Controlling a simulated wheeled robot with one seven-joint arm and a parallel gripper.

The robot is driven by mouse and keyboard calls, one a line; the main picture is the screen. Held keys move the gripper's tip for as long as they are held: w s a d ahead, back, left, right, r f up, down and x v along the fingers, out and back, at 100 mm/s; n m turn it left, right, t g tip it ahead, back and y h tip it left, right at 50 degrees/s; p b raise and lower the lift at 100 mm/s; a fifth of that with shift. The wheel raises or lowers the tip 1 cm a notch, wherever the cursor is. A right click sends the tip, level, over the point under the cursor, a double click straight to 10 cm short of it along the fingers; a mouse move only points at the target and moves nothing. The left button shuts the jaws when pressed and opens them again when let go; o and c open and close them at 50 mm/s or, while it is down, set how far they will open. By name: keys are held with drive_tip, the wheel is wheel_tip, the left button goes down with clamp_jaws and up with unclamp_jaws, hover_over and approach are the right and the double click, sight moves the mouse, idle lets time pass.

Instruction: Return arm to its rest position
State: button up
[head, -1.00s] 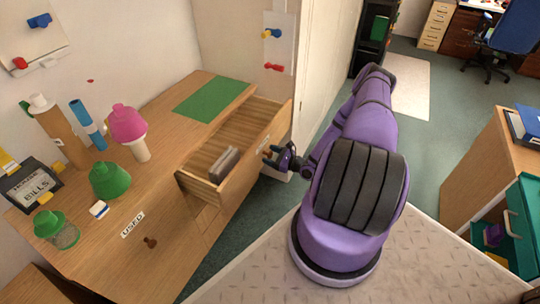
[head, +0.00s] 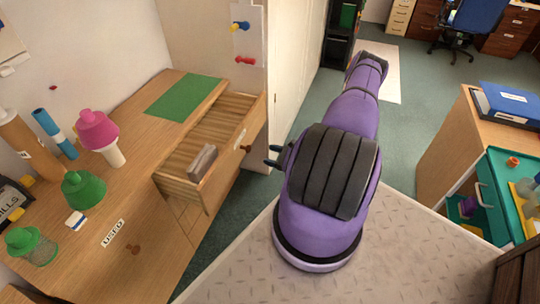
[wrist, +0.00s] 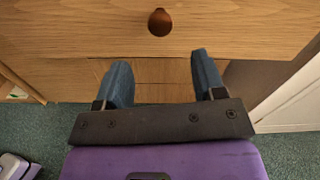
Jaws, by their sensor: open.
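My gripper (wrist: 158,84) is open and empty in the wrist view, its two blue fingers apart. Beyond the fingers is the wooden front of a drawer (wrist: 230,25) with a round brown knob (wrist: 160,22). In the head view only the fingertips of my gripper (head: 273,156) show, just left of my purple arm, which hides the rest. The same drawer (head: 234,151) stands pulled out of the desk, with a grey-brown block (head: 202,162) inside. My fingertips are to the right of the drawer front and appear apart from it.
The desk (head: 150,195) holds a green mat (head: 183,97), a pink-topped bottle (head: 100,135), green-lidded containers and a blue tube (head: 55,134). At right stands a cabinet (head: 448,150) with a blue binder (head: 510,103) and an open teal drawer (head: 495,200). Floor (head: 405,150) is clear between.

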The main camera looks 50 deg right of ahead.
idle(0.3)
